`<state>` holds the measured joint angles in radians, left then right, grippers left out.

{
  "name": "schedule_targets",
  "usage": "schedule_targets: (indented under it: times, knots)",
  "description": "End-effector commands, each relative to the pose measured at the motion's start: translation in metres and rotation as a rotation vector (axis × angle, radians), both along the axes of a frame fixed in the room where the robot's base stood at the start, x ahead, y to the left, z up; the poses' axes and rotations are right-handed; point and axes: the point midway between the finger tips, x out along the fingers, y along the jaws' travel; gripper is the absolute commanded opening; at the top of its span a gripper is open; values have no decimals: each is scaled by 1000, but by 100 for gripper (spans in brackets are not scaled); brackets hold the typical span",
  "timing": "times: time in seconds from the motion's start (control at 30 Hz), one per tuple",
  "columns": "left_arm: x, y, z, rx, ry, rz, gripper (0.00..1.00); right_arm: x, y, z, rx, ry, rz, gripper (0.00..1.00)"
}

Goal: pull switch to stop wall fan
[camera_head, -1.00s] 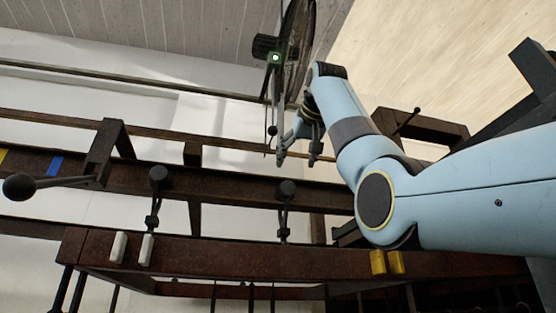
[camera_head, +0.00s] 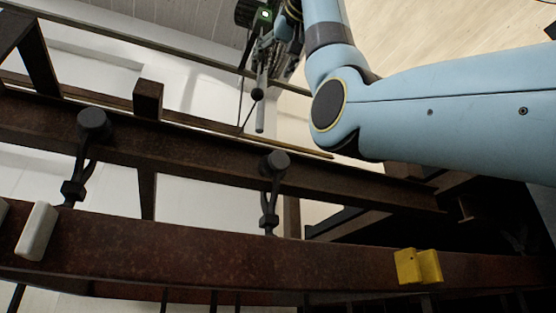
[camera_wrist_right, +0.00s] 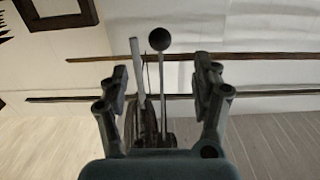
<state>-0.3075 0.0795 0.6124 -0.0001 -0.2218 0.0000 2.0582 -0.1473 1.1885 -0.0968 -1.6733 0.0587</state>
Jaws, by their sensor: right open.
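The wall fan's dark housing (camera_head: 246,12) with a lit green indicator box (camera_head: 264,15) is at the top of the head view. Below it hang a thin cord with a dark ball knob (camera_head: 257,94) and a pale grey bar (camera_head: 261,120). My right gripper (camera_head: 278,52) is partly covered by its own arm, close to the cord. In the right wrist view my right gripper (camera_wrist_right: 160,75) is open and empty. The ball knob (camera_wrist_right: 159,39), its stem and the bar (camera_wrist_right: 137,68) show between its fingers; contact cannot be told. My left gripper is out of view.
Rusty beams (camera_head: 200,255) cross the lower head view. Dark clamps with round knobs (camera_head: 95,124) and (camera_head: 277,162) hang on the middle beam. Yellow blocks (camera_head: 418,266) and a white block (camera_head: 36,231) sit on the lower beam. Free air surrounds the cord's lower end.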

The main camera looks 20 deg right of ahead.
Motion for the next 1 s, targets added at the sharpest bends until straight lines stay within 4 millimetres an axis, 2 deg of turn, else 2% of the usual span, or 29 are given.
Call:
schedule_targets:
  times: [0.03,0.3,0.5,0.7,0.97,1.0]
  knots:
    - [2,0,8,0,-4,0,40,10,0,2,0,4,0,65]
    - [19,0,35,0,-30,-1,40,57,2,3,0,4,0,65]
    - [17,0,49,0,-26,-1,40,82,3,2,0,3,0,65]
    - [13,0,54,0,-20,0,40,92,3,0,0,1,0,65]
    - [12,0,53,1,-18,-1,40,93,3,-1,0,1,0,65]
    - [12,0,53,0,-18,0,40,93,3,-1,0,1,0,63]
